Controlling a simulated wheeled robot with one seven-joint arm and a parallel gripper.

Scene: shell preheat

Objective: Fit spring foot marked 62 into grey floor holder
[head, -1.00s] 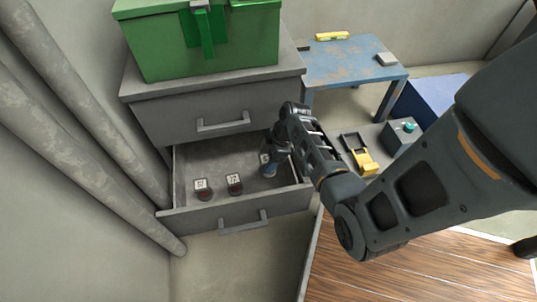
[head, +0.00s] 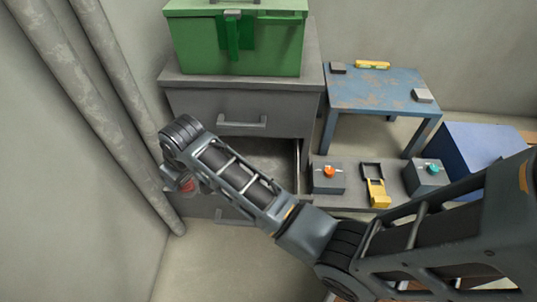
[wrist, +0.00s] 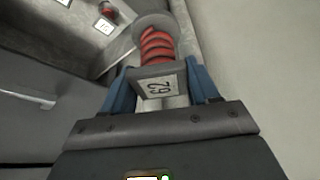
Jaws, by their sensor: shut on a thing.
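The spring foot marked 62 (wrist: 158,45) has a red coil, a round grey end and a square plate with its number upside down in the wrist view. My gripper (wrist: 155,90) is shut on its plate between two blue fingers. In the head view the gripper (head: 184,182) is mostly hidden behind my wrist, at the left front of the open drawer; a bit of the red coil (head: 189,185) shows. I cannot tell which grey thing is the floor holder; grey boxes with an orange knob (head: 328,178) and a teal knob (head: 424,176) stand on a low grey slab.
The open drawer (head: 278,155) belongs to a grey cabinet (head: 185,100) bearing a green box (head: 235,45). Another spring foot (wrist: 109,13) shows in the wrist view. A yellow clamp-like thing (head: 377,190), blue table (head: 370,95) and pipes (head: 120,90) stand around. Floor in front is clear.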

